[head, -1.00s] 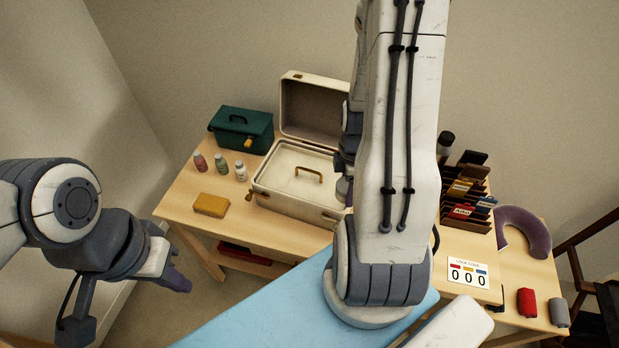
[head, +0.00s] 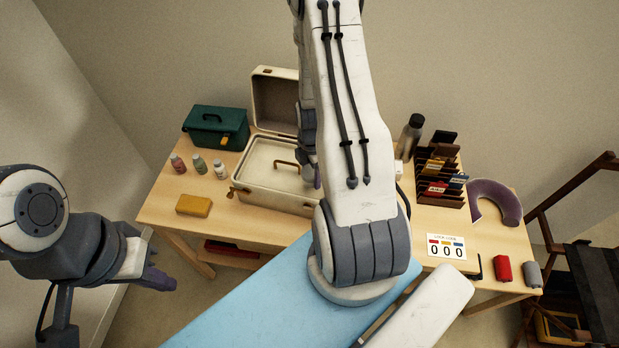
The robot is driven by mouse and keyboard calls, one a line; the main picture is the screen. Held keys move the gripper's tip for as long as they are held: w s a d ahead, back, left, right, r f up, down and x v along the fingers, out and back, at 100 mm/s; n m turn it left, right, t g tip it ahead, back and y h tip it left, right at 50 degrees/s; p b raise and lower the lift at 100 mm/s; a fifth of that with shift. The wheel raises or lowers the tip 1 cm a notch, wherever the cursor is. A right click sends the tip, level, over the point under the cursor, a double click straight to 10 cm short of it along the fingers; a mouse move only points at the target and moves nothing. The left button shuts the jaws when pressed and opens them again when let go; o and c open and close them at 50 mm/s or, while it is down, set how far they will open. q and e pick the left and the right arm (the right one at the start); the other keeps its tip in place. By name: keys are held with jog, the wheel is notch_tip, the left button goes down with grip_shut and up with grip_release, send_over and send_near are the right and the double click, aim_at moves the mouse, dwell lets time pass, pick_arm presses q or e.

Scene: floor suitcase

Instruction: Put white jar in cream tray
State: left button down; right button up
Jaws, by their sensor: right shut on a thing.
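A small white jar (head: 219,170) stands upright on the table, rightmost of three small bottles left of the open cream suitcase (head: 272,202). The cream tray (head: 262,158) with a brown handle (head: 285,164) sits inside the suitcase. My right gripper (head: 315,180) is over the right part of the suitcase, mostly hidden behind my own arm. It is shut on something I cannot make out. My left gripper (head: 160,278) is low at the left, away from the table things; its finger gap is unclear.
A pink bottle (head: 178,165) and a green bottle (head: 199,165) stand beside the white jar. A yellow block (head: 194,206) lies in front. A green toolbox (head: 211,127) is behind. A card rack (head: 438,180), flask (head: 411,137) and neck pillow (head: 497,203) are right.

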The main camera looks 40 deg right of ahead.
aim_at(310, 182)
jog(key=shift+w+f, duration=0.2)
jog(key=shift+a+f, duration=0.1)
jog(key=shift+f, duration=1.9)
jog(key=shift+f, duration=0.1)
jog(key=o, duration=1.4)
